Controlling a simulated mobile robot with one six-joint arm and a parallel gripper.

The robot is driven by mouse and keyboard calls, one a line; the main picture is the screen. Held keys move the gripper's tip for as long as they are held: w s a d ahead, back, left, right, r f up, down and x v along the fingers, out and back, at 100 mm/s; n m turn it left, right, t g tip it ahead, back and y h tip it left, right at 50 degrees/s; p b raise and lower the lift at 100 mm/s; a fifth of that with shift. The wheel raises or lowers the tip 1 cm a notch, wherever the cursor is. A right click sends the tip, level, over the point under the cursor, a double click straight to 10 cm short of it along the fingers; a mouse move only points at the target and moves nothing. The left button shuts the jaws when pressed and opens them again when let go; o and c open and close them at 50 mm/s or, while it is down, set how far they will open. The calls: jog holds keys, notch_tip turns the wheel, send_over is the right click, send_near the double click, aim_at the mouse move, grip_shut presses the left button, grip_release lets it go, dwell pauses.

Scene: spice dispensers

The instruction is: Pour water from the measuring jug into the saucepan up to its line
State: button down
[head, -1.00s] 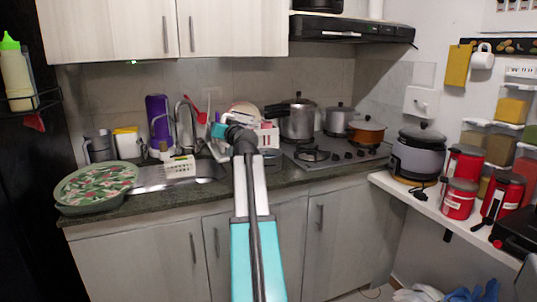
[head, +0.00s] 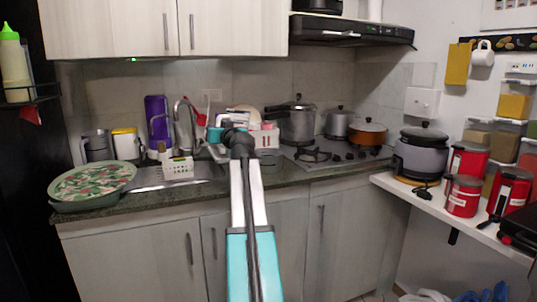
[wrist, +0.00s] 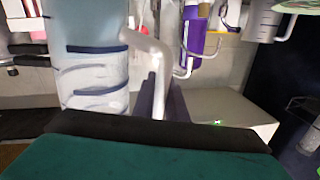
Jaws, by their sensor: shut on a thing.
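A clear jug (wrist: 92,75) with dark blue bands fills the left of the wrist view. Its pale handle (wrist: 152,48) stands out to the right. My gripper (wrist: 163,92) is shut on this handle. In the head view my wrist hides most of the jug and the grip, over the counter between sink and stove. I cannot tell the water level. No saucepan is clearly identifiable; a low grey object (head: 270,156) is partly hidden beside my arm. An orange pot (head: 368,133) with a lid stands on the stove.
The sink (head: 200,172) with a white basket (head: 179,168) is left of my arm. A large patterned tray (head: 92,182) is farther left. A pressure cooker (head: 297,124) and another lidded pot (head: 340,123) stand on the stove (head: 325,153). A grey pitcher (head: 97,146) stands at the back left.

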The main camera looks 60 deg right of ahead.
jog(key=shift+a+f+n+b, duration=0.3)
jog(key=shift+f+n+b, duration=0.45)
jog(key=shift+b, duration=1.45)
jog(key=shift+r+p, duration=1.25)
jog(key=shift+r, duration=1.2)
